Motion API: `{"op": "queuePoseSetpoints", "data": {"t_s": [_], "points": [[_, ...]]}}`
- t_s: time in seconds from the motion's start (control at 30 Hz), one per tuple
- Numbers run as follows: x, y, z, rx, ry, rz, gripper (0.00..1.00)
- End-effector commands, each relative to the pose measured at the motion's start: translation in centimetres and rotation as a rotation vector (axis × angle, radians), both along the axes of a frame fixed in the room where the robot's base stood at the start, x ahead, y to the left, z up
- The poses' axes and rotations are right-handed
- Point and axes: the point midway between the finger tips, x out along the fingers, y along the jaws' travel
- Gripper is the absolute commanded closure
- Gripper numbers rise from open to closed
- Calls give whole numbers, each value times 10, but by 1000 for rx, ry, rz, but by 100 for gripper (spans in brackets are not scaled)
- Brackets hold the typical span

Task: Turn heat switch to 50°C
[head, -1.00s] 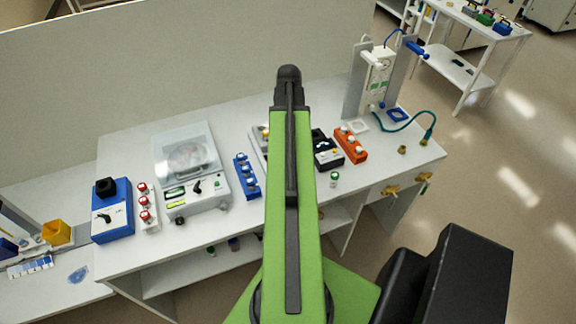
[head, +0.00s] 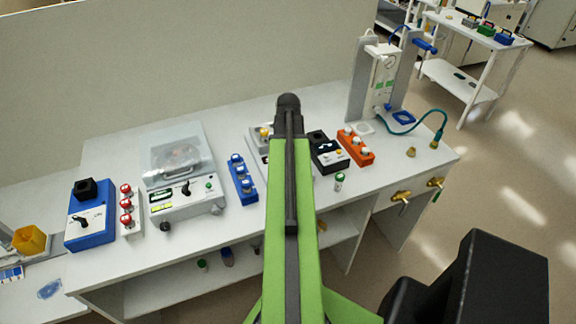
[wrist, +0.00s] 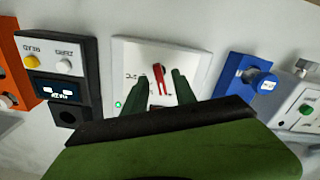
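In the wrist view, a white plate (wrist: 128,55) carries a red lever (wrist: 161,76), a small green light (wrist: 118,104) and dark marks too small to read surely. It looks like the heat switch. My gripper (wrist: 160,78) is open and empty, with one dark green fingertip on each side of the lever. I cannot tell whether either finger touches it. In the head view, the white unit (head: 256,143) is mostly hidden behind my arm, and my gripper's fingers are hidden too.
A black unit (wrist: 75,88) with a yellow button stands left of the plate, and a blue block (wrist: 230,80) with knobs stands right. In the head view, a centrifuge-like device (head: 188,205) and a blue box (head: 90,222) stand left. An orange block (head: 357,147) stands right.

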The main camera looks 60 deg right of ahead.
Motion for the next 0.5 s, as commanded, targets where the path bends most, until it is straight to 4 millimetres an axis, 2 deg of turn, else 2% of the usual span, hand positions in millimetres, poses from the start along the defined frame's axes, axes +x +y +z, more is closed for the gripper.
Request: {"op": "queuePoseSetpoints", "data": {"t_s": [0.03,0.3,0.5], "points": [[0,0,1,0,0,0,67],[0,0,0,0,0,1,100],[0,0,0,0,0,1,100]]}}
